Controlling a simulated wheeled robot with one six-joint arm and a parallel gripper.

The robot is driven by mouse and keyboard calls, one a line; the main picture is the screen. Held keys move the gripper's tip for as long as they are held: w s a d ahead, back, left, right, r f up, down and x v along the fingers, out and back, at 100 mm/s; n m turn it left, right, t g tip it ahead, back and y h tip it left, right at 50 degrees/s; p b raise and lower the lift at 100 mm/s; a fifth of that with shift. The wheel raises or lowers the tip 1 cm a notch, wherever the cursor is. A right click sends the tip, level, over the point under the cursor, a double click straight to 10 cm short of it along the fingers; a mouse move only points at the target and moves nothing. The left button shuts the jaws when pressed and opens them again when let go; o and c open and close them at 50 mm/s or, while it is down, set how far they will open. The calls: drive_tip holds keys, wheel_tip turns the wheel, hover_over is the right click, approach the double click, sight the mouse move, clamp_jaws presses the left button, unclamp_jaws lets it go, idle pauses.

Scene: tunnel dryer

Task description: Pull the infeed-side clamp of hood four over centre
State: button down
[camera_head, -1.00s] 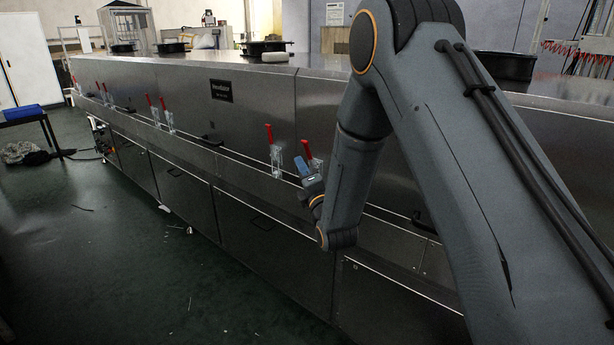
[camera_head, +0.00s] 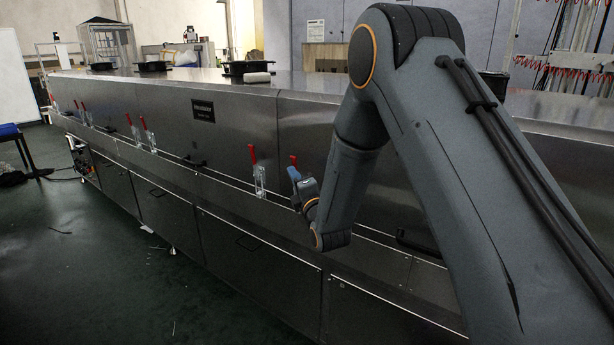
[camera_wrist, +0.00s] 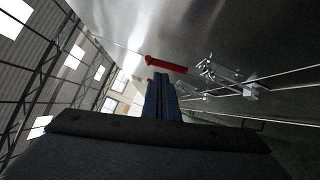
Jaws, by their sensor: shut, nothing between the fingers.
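Toggle clamps with upright red handles and clear-looking metal bodies line the dryer's long side. The nearest one in the head view has its red handle (camera_head: 294,160) just above my gripper (camera_head: 295,175), which hides its body. Another clamp (camera_head: 259,180) stands just left of it, its handle also upright. In the wrist view a red handle (camera_wrist: 166,64) lies just beyond the blue fingertips (camera_wrist: 160,77), with its clamp body (camera_wrist: 229,76) to the right. The fingers are shut and empty. I cannot tell whether they touch the handle. No readable label shows which hood is four.
The steel hoods (camera_head: 235,118) run away to the left, with a black nameplate (camera_head: 203,110) on one. More red-handled clamps (camera_head: 148,138) stand farther along. A handle bar (camera_head: 415,241) juts out at right.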

drive_tip(key=shift+w+d+r+b, duration=0.1)
drive_tip(key=shift+w+r+b, duration=0.25)
drive_tip(key=shift+w, duration=0.1)
drive_tip(key=s+a+r+b+v, duration=0.1)
drive_tip(key=a+v, duration=0.1)
drive_tip(key=v, duration=1.1)
drive_tip(key=s+d+f+m+g+h+p, duration=0.1)
drive_tip(key=s+d+f+m+g+h, duration=0.25)
drive_tip(key=d+m, duration=0.25)
drive_tip(key=s+d+f+m+g+h+p, duration=0.1)
drive_tip(key=s+d+f+m+g+h, duration=0.15)
drive_tip(key=d+m+g, duration=0.35)
drive_tip(key=s+d+m+g, duration=0.3)
drive_tip(key=s+m, duration=0.1)
drive_tip(key=s, duration=0.4)
drive_tip(key=s+d+m+g+h+p, duration=0.1)
drive_tip(key=s+d+m, duration=0.3)
drive_tip(key=s, duration=0.5)
drive_tip(key=s+d+m+g, duration=0.3)
drive_tip(key=s+m+g, duration=0.1)
drive_tip(key=s, duration=0.5)
drive_tip(key=shift+s+d+m+g+h+p, duration=0.2)
drive_tip(key=shift+m+g+h+p, duration=0.2)
drive_tip(key=shift+m, duration=0.3)
